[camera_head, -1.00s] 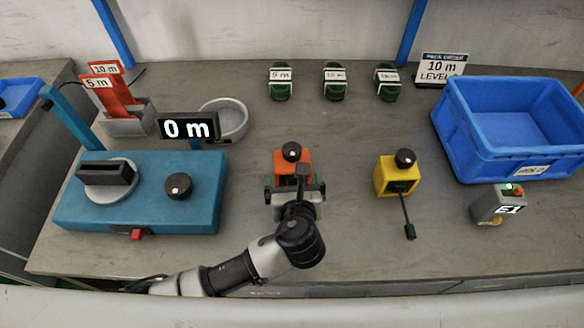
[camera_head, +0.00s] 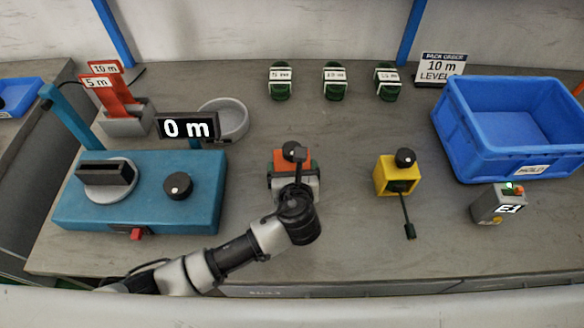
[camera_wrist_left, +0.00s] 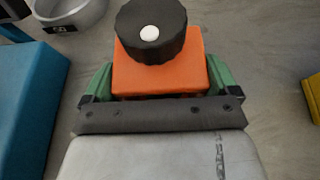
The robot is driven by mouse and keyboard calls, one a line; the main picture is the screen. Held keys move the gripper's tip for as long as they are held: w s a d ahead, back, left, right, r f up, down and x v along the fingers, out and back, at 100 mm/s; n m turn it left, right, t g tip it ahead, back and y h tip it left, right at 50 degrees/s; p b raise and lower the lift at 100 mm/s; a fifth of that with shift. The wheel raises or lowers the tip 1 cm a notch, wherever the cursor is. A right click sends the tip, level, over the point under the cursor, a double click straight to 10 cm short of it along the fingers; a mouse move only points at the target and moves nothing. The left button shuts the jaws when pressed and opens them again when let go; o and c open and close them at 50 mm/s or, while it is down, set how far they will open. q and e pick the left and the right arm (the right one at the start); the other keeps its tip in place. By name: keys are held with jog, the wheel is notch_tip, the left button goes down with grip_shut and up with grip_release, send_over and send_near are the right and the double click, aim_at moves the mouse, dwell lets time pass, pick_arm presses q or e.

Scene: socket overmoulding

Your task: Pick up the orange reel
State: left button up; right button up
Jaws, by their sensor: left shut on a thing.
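The orange reel (camera_head: 282,157) is a small orange block with a black knob on top, near the middle of the bench. In the left wrist view the orange reel (camera_wrist_left: 160,85) fills the top centre, its knob toward the far side. My left gripper (camera_head: 293,174) is shut on it. In the left wrist view the gripper's green fingers (camera_wrist_left: 158,82) flank the block on both sides. The lower part of the block is hidden by the gripper. I cannot tell whether it touches the bench. My right gripper is not in view.
A yellow block (camera_head: 384,181) with a black knob and lever stands to the right. A teal machine (camera_head: 140,209) stands left, with a grey bowl (camera_head: 241,121) behind. A blue crate (camera_head: 466,150) and a grey E1 box (camera_head: 484,208) are at right. Several green items line the back.

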pick_arm(q)
jog(key=shift+r, duration=0.1)
jog(key=shift+r, duration=0.6)
notch_tip(320, 180, up, 3)
jog(key=shift+f+p, duration=0.1)
jog(key=shift+p, duration=0.2)
jog(key=s+d+r, duration=0.6)
jog(key=d+r, duration=0.1)
jog(key=d, duration=0.3)
jog(key=o, duration=0.4)
jog(key=shift+c, duration=1.2)
